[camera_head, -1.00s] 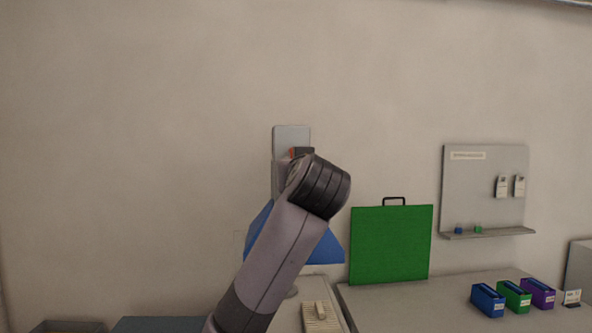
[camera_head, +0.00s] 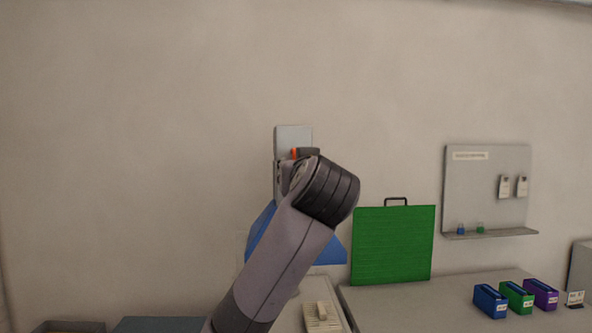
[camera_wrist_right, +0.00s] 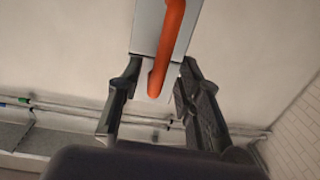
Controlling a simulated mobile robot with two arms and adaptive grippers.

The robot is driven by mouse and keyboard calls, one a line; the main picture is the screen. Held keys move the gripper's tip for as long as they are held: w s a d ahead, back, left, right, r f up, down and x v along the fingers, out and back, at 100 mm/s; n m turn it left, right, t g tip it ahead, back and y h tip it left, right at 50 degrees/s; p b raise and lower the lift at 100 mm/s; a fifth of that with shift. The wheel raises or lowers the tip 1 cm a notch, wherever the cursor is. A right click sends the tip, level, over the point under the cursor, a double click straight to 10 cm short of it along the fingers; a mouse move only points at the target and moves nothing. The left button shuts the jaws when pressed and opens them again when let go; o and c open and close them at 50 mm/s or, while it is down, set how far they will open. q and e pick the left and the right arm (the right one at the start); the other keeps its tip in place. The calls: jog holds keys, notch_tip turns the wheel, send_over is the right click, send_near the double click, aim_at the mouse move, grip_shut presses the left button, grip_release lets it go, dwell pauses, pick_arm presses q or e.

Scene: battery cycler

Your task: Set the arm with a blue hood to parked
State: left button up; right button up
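The blue hood (camera_head: 329,252) shows in the head view, partly hidden behind my right arm. Above it a grey mount (camera_head: 294,137) stands against the wall, with a small orange part (camera_head: 294,154) showing. In the right wrist view an orange lever (camera_wrist_right: 166,45) hangs in front of a pale grey block (camera_wrist_right: 147,27). My right gripper (camera_wrist_right: 157,100) is open, with the lever's lower end between its fingers. Whether a finger touches the lever is hard to tell. In the head view my arm hides most of the right gripper. My left gripper is not in view.
A green panel with a black handle (camera_head: 394,246) stands right of the hood. Blue (camera_head: 490,302), green (camera_head: 517,298) and purple (camera_head: 541,294) boxes are on the bench (camera_head: 400,302). A grey wall board (camera_head: 486,190) hangs above them. The wall at left is clear.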

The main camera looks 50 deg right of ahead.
jog(key=v, duration=0.9)
jog(key=shift+s+a, duration=0.15)
jog(key=shift+a, duration=0.05)
jog(key=shift+r, duration=0.1)
